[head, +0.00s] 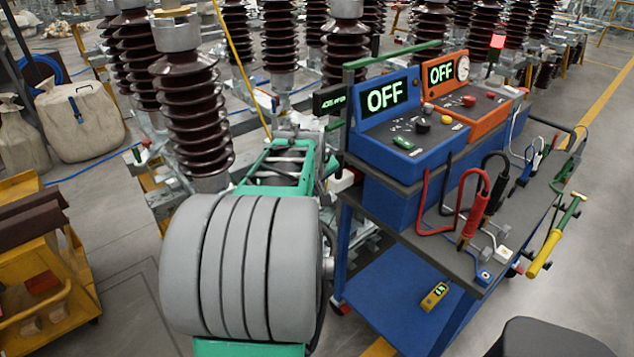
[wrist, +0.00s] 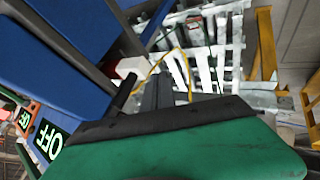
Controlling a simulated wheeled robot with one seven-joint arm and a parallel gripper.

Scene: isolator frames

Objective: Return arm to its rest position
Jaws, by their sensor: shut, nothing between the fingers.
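My arm is folded in front of the head camera, with a large grey ribbed joint and green links. My gripper shows in the wrist view (wrist: 158,92) as dark fingers close together, shut with nothing between them. In the head view a dark lettered block beside the blue console (head: 385,115) appears to be the gripper's body, but its fingertips cannot be made out there. A large green surface with a dark edge fills the lower part of the wrist view.
A cart (head: 450,255) with the blue console and an orange console (head: 470,105), both reading OFF, stands close on the right. Brown insulators (head: 190,110) stand behind; a yellow trolley (head: 40,270) is left. Floor shows at right.

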